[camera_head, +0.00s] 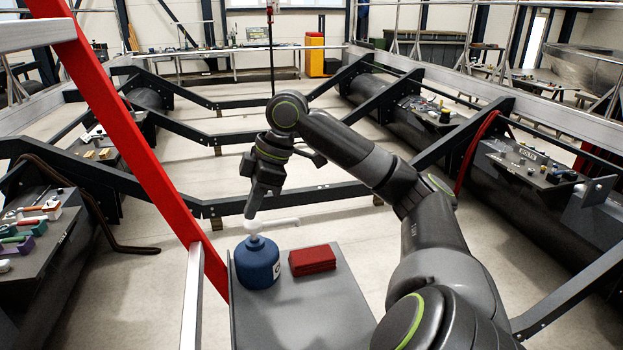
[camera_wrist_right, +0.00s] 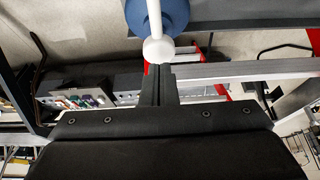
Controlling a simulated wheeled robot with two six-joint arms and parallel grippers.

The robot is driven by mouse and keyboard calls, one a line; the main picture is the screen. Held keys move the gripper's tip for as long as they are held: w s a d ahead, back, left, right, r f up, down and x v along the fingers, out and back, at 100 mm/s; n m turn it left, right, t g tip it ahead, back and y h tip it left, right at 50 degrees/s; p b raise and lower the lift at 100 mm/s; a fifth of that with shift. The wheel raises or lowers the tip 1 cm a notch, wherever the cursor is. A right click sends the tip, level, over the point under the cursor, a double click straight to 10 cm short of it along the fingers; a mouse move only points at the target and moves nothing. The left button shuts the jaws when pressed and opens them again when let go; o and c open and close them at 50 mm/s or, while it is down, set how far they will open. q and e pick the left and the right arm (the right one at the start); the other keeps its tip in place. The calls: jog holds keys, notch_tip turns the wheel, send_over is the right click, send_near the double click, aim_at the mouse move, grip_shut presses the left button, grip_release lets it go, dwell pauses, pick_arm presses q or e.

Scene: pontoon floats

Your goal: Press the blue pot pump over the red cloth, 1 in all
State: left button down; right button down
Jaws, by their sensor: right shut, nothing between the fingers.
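The blue pot (camera_head: 258,265) stands upright on a grey tray-like surface (camera_head: 300,315), with a white pump head (camera_head: 254,227) on top. Its white spout (camera_head: 283,222) points right, toward the side of the red cloth (camera_head: 312,260), a folded block lying right of the pot. My right gripper (camera_head: 251,212) is shut and empty, pointing down with its fingertips at the top of the pump head; I cannot tell whether they touch. In the right wrist view the shut fingers (camera_wrist_right: 158,85) end next to the round white head (camera_wrist_right: 158,50), with the blue pot (camera_wrist_right: 178,14) beyond. My left gripper is not in view.
A red slanted post (camera_head: 140,150) rises close left of the pot. Black frame beams (camera_head: 290,201) cross behind the surface. Benches with tools stand at left (camera_head: 45,250) and right (camera_head: 540,175). The front of the grey surface is clear.

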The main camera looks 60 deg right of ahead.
jog(key=shift+f+b, duration=0.35)
jog(key=shift+f, duration=0.95)
jog(key=shift+r, duration=0.15)
jog(key=shift+r+p, duration=1.1)
jog(key=shift+r, duration=0.2)
jog(key=shift+r, duration=2.95)
